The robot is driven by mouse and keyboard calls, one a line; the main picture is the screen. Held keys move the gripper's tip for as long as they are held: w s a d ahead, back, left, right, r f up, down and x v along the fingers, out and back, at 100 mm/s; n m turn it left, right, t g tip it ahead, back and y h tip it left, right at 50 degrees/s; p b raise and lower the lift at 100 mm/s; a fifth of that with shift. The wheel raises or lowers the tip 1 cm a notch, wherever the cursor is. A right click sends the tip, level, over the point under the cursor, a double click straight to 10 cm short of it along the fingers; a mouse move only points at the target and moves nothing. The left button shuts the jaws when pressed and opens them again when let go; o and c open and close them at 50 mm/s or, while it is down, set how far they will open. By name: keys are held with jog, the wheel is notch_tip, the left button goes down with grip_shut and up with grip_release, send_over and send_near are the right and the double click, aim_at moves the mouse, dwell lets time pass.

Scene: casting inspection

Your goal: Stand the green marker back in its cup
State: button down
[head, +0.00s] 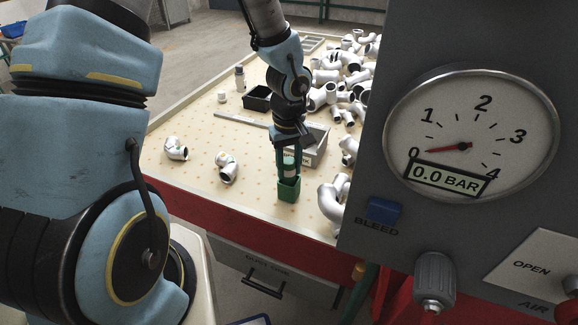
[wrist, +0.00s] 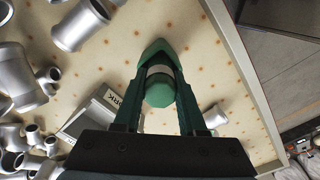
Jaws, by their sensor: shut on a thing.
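The green cup (head: 288,189) stands near the front edge of the pegboard-topped table, below my gripper. My gripper (head: 288,170) points down and is shut on the green marker, whose pale body (head: 289,170) shows upright between the fingers. In the wrist view my gripper (wrist: 160,92) holds the marker by its sides; its green end (wrist: 160,92) faces the camera. The cup (wrist: 156,47) shows just beyond the marker. The marker's lower end is at or inside the cup's mouth; how deep it sits is hidden.
A grey labelled box (head: 312,150) stands close behind my gripper, with a black bin (head: 257,98) further back. Several silver pipe castings (head: 335,195) crowd the right side; two castings with coloured marks (head: 227,168) lie left. A gauge panel (head: 470,130) blocks the near right.

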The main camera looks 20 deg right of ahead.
jog(key=shift+c, duration=2.4)
grip_release()
jog(key=shift+p, duration=0.3)
jog(key=r, duration=0.3)
jog(key=r+b, duration=0.1)
jog(key=r, duration=0.6)
jog(key=shift+s+d+r+b, duration=0.25)
jog(key=shift+s+r+b, duration=0.05)
jog(key=shift+r+b, duration=0.1)
jog(key=w+a+r+m+t, duration=0.1)
jog(key=a+r, duration=0.1)
jog(key=a, duration=2.3)
jog(key=shift+w+a+r+m+t, duration=0.2)
jog(key=shift+w+a+m+t, duration=0.1)
jog(key=shift+w+a, duration=0.1)
